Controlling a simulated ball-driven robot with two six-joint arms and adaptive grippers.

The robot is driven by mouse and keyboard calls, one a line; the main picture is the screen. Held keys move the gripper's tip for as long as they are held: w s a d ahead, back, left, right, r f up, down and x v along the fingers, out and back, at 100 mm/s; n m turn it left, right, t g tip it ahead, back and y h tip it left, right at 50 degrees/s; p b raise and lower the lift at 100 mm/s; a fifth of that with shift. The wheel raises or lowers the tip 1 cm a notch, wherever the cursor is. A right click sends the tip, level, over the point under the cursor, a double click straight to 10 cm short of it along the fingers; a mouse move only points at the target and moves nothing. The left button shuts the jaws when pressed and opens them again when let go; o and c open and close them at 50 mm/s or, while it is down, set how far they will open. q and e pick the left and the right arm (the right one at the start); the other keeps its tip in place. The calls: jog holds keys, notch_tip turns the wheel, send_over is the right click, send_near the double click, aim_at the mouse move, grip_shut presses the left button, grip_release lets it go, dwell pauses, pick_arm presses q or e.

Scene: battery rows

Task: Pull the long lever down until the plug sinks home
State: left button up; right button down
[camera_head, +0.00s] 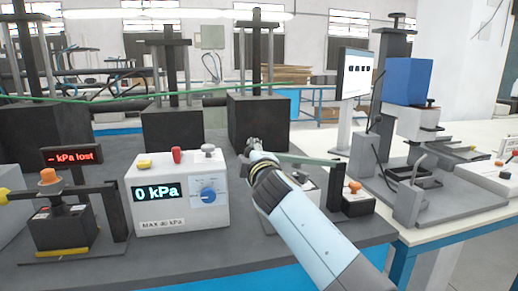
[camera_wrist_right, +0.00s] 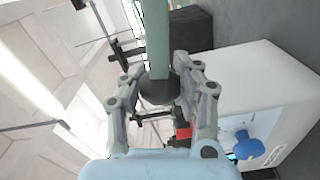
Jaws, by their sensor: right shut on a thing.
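My right gripper (camera_head: 253,148) is shut at the free end of the long grey-green lever (camera_head: 305,160), above the bench. In the right wrist view my fingers (camera_wrist_right: 158,88) close around the dark round knob (camera_wrist_right: 157,92) at the lever's end, and the lever (camera_wrist_right: 157,40) runs away from it. In the head view the lever looks near level, reaching right toward a dark post. An orange plug (camera_head: 354,186) stands on a black block (camera_head: 358,204) near that post. Whether it is seated cannot be told. My forearm hides part of the device below. My left gripper is not in view.
A white gauge box (camera_head: 180,215) reading 0 kPa, with a blue knob (camera_head: 208,194), stands left of my arm. Further left, another orange plug (camera_head: 48,177) sits under a "kPa lost" sign (camera_head: 72,157). A blue-topped press (camera_head: 408,82) stands on the right table.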

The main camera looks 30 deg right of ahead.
notch_tip(320, 180, down, 6)
jog(key=n+b, duration=0.1)
jog(key=b, duration=0.3)
jog(key=shift+a, duration=0.35)
jog(key=shift+f, duration=0.2)
jog(key=c, duration=1.2)
grip_release()
jog(key=o, duration=0.3)
jog(key=shift+r, duration=0.2)
jog(key=shift+s, duration=0.1)
